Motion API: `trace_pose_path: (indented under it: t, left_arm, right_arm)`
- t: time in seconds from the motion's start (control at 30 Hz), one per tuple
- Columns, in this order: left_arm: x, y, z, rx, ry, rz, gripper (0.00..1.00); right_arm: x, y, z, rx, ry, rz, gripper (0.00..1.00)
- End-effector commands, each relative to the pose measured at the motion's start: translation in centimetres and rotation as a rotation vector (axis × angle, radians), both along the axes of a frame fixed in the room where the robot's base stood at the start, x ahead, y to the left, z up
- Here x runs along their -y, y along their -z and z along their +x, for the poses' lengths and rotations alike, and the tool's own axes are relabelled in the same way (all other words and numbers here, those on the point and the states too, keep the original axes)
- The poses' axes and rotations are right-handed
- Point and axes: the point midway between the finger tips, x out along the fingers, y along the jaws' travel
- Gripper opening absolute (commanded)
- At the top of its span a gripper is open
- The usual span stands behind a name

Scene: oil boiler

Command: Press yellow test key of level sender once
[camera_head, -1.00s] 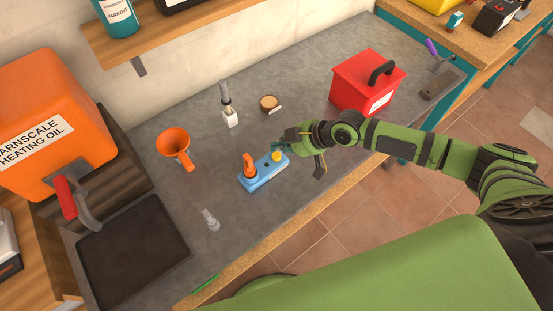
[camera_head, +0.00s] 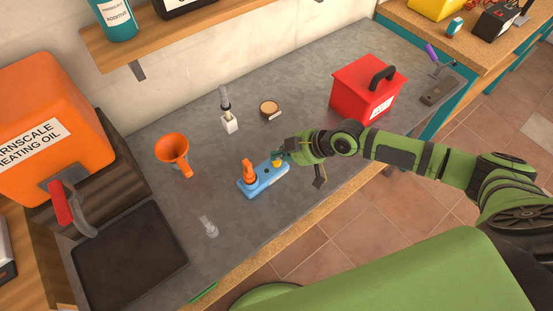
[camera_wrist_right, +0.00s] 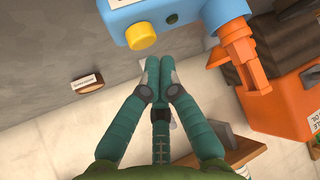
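The level sender is a blue block (camera_head: 262,180) on the grey worktop. It has an orange lever (camera_head: 249,171) at one end and a round yellow test key (camera_head: 277,162) at the other. My right gripper (camera_head: 284,154) is just beyond and right of the key in the head view. In the right wrist view its two fingers (camera_wrist_right: 159,62) lie together with nothing between them. There the yellow key (camera_wrist_right: 141,36) shows just beside the fingertips, on the blue body (camera_wrist_right: 170,12); I cannot tell whether they touch. My left gripper is not in view.
A red box (camera_head: 366,88) is at right, an orange oil tank (camera_head: 45,125) and black tray (camera_head: 130,256) at left.

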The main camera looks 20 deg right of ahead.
Motion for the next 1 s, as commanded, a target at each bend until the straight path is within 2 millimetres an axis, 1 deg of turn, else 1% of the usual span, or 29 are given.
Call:
trace_pose_path:
  t: [0.53, 0.8, 1.0]
  left_arm:
    - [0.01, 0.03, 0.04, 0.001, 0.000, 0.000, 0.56]
    - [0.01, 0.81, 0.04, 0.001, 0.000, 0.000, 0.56]
    - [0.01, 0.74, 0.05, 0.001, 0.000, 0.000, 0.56]
  right_arm:
    - [0.00, 0.03, 0.00, 0.000, 0.000, 0.000, 0.00]
    - [0.01, 0.91, 0.00, 0.000, 0.000, 0.000, 0.00]
    - [0.00, 0.86, 0.00, 0.000, 0.000, 0.000, 0.00]
